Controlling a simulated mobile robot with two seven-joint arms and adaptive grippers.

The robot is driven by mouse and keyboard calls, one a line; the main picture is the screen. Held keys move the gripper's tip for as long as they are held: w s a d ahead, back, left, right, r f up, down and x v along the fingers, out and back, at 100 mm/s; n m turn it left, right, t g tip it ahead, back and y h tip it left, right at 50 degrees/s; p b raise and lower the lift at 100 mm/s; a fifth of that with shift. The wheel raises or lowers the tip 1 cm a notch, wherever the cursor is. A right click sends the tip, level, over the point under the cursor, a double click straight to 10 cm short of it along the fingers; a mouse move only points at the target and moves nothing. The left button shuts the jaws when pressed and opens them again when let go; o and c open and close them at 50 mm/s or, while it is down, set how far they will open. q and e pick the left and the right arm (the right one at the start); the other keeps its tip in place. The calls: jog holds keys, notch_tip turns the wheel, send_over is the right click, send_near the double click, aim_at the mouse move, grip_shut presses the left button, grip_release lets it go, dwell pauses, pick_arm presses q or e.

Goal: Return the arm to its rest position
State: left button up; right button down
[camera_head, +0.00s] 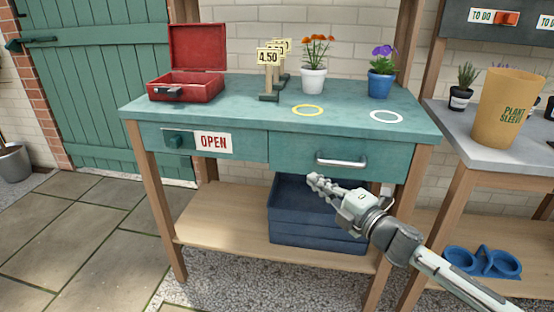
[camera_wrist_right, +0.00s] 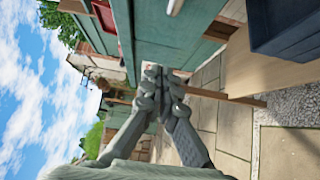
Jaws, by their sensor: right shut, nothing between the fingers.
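My right gripper (camera_head: 318,182) is shut and empty in the head view. It is in front of the teal bench, just below the silver handle (camera_head: 341,161) of the right drawer, and its fingers point up and left. In the right wrist view the two fingers (camera_wrist_right: 160,75) meet at their tips with nothing between them. My right arm (camera_head: 440,268) comes in from the lower right. My left gripper does not show in either view.
The teal bench (camera_head: 240,115) carries a red open box (camera_head: 187,88), price signs (camera_head: 269,58) and two potted flowers. A dark blue crate (camera_head: 318,225) stands on the lower shelf behind my gripper. A grey side table (camera_head: 450,122) holds a tan sleeve (camera_head: 508,105).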

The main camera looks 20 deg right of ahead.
jog(key=s+d+f+m+g+h, duration=0.2)
jog(key=s+f+m+g+h, duration=0.15)
jog(key=f+m, duration=0.4)
jog(key=s+d+f+m+g+h, duration=0.2)
jog(key=s+f+m+h, duration=0.15)
jog(key=f, duration=0.75)
jog(key=s+a+f+m+g+y, duration=0.1)
jog(key=s+a+f+m+g, duration=0.2)
jog(key=s+f, duration=0.5)
jog(key=s+a+f+m+g+y, duration=0.1)
jog(key=s+a+f+m+g, duration=0.3)
jog(key=s, duration=0.7)
notch_tip(320, 180, down, 4)
jog(key=a+g, duration=0.2)
jog(key=shift+s+a+f+m, duration=0.15)
jog(key=shift+a+f+m, duration=0.1)
jog(key=shift+a+m, duration=0.1)
